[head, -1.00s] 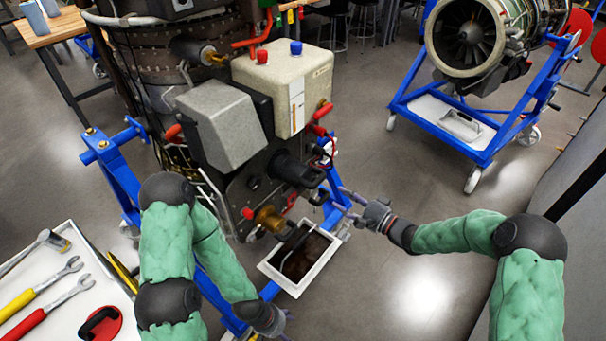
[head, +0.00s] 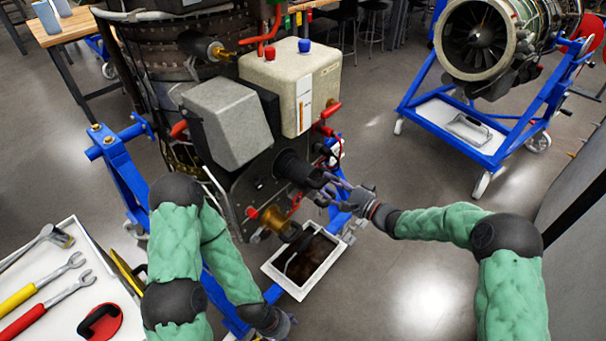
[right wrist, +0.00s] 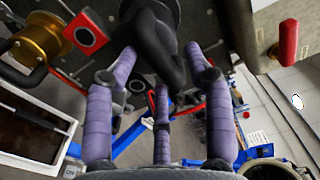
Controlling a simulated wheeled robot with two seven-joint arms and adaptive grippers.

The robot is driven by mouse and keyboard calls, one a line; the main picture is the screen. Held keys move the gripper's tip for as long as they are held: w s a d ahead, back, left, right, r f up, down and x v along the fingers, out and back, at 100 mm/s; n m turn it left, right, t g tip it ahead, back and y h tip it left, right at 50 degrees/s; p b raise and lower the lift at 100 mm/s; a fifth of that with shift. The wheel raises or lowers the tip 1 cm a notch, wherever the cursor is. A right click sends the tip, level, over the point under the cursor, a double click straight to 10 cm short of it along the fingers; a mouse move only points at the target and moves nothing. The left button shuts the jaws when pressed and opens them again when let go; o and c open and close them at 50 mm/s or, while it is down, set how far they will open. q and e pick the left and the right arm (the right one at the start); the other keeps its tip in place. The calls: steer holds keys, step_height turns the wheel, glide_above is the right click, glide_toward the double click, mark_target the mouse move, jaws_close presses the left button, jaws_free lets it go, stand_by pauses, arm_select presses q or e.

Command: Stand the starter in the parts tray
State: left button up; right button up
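A black cylindrical unit with a curved handle, apparently the starter (head: 292,167), sticks out from the engine's front plate. It also shows large in the right wrist view (right wrist: 152,28). My right gripper (head: 328,190) is at the handle end; its purple fingers (right wrist: 162,62) are spread on both sides of the black handle, and I see no clear grip. My left gripper (head: 284,324) hangs low by the blue stand, partly hidden by its own arm. A white-rimmed tray (head: 322,270) with a dark inside is below the engine; I cannot tell whether it is the parts tray.
A brass-coloured cylinder (head: 272,221) sits below the black unit. A white tool tray (head: 50,306) with wrenches stands at the left. A second engine (head: 476,40) on a blue stand is at the back right. The floor at the lower right is clear.

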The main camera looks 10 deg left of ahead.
steer(key=shift+w+a+r, duration=0.25)
steer(key=shift+w+a, duration=0.1)
steer(key=shift+a, duration=0.2)
steer(key=shift+r, duration=0.15)
